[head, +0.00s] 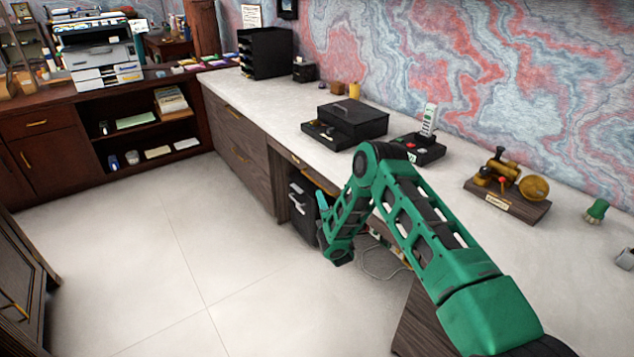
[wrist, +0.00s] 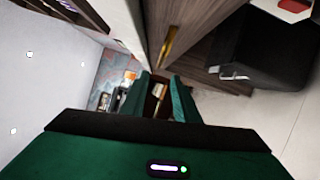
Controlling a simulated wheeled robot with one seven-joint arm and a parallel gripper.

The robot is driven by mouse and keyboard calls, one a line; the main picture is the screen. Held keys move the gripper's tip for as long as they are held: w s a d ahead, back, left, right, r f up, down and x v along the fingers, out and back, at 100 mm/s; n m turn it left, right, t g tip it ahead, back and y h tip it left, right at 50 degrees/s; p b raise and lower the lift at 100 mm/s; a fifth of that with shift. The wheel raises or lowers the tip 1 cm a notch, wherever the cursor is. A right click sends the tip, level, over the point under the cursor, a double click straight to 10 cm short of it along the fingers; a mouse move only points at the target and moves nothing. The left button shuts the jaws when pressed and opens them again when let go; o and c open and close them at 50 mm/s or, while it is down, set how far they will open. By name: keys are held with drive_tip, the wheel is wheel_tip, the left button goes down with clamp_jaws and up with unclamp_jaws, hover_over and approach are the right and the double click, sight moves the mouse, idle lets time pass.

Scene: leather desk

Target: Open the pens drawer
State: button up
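In the head view, a slim wooden drawer front with a gold handle (head: 319,180) runs under the white desktop. I cannot read which drawer is the pens drawer. My gripper (head: 322,205) is low in front of the desk, partly hidden by my arm and beside a black cabinet. In the wrist view, my gripper's two green fingers (wrist: 162,92) stand apart with a gap between them. A gold handle (wrist: 169,41) on wood shows beyond the fingertips, apart from them. The fingers hold nothing that I can see.
The black cabinet (head: 300,208) with silver handles stands under the desk. Wider wooden drawers (head: 238,150) are to its left. A black organizer box (head: 352,121) and a brass ornament (head: 500,180) stand on the desktop. The pale floor (head: 180,260) in front is clear.

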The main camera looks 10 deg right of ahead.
sight(316, 182)
drive_tip(key=w, duration=1.1)
drive_tip(key=shift+d+r, duration=0.1)
drive_tip(key=shift+r, duration=0.25)
drive_tip(key=shift+c, duration=0.3)
